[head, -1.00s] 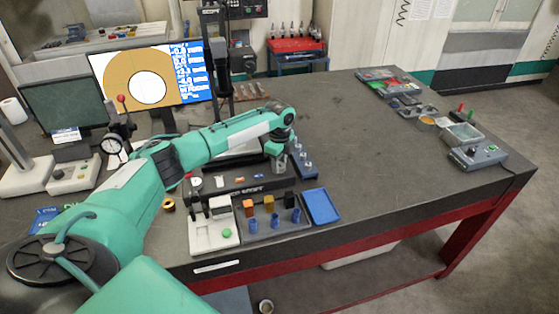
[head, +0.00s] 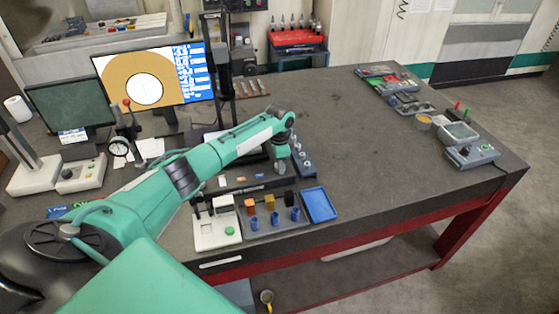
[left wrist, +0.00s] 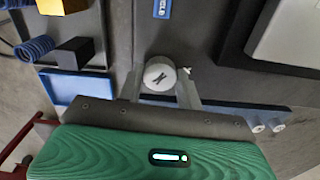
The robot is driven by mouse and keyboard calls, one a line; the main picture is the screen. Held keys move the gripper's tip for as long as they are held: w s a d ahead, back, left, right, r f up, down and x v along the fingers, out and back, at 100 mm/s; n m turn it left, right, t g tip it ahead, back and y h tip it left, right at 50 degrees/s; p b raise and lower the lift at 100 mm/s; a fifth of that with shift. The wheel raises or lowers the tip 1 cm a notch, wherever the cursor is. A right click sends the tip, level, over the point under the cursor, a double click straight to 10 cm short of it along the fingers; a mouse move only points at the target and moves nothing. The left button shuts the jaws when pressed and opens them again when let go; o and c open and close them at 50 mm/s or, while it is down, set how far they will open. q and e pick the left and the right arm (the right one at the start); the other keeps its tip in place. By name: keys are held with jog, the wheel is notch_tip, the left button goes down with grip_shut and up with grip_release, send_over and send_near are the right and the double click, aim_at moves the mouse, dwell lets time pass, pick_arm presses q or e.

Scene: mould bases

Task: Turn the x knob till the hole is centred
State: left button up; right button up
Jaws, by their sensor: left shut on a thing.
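The x knob (left wrist: 160,74) is a round white cap with a dark mark in the left wrist view. My left gripper (left wrist: 163,86) is shut on it, one finger on each side. In the head view the left gripper (head: 281,166) points down at the stage behind the blue tray, and the knob is too small to tell there. The monitor (head: 152,78) shows a tan disc with a white hole (head: 145,90). My right gripper is not in view.
A blue tray (head: 319,204), a holder with blue coils (head: 272,221) and a white box with a green button (head: 216,230) stand near the front edge. A dial gauge (head: 118,147) stands left. The table's middle right is clear.

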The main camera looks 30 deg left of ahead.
pick_arm(q)
jog(key=shift+n, duration=0.3)
jog(key=o, duration=1)
jog(key=shift+r, duration=0.1)
